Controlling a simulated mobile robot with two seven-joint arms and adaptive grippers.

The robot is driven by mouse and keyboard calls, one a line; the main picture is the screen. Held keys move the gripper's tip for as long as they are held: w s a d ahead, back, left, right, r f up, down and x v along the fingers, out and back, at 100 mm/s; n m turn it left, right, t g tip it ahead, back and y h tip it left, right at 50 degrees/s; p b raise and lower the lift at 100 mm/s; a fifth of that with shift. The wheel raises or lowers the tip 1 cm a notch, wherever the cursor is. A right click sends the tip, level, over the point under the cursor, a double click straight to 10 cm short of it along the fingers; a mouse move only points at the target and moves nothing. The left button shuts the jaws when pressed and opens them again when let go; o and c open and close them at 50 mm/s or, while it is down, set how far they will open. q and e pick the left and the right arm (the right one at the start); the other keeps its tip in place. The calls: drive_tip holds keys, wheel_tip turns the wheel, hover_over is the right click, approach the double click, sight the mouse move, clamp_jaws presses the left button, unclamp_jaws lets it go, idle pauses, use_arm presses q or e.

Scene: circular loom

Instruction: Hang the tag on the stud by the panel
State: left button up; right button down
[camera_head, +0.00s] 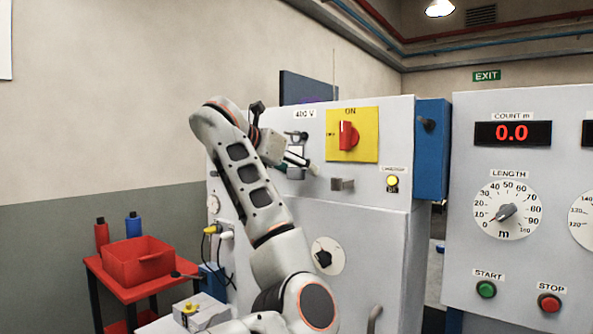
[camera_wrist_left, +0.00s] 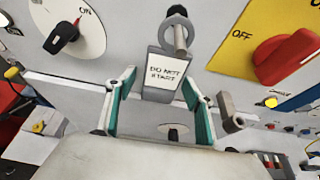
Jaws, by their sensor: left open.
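The tag (camera_wrist_left: 166,76) is a grey plate with a white label reading "DO NOT START". In the left wrist view it appears to hang from the metal stud (camera_wrist_left: 181,40) on the cabinet front; the exact contact at its top is unclear. It shows small in the head view (camera_head: 296,153), partly covered by my arm. My left gripper (camera_wrist_left: 160,82) is open, with one teal finger on each side below the tag, and apart from it as far as I can see. It also shows in the head view (camera_head: 301,164). My right gripper is not in view.
The yellow panel (camera_head: 366,146) with a red ON/OFF switch (camera_head: 347,136) is right of the tag. A grey block-shaped handle (camera_head: 343,184) juts out below it. A blue box (camera_head: 432,150) is on the cabinet's right side. A red bin (camera_head: 138,262) stands on a cart at left.

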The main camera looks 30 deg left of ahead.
use_arm(q)
drive_tip(key=c, duration=1.3)
drive_tip(key=shift+c, duration=0.2)
drive_tip(key=shift+s+r, duration=0.1)
drive_tip(key=shift+s+r+p, duration=0.2)
drive_tip(key=shift+s+p, duration=0.3)
drive_tip(key=shift+s+a, duration=0.1)
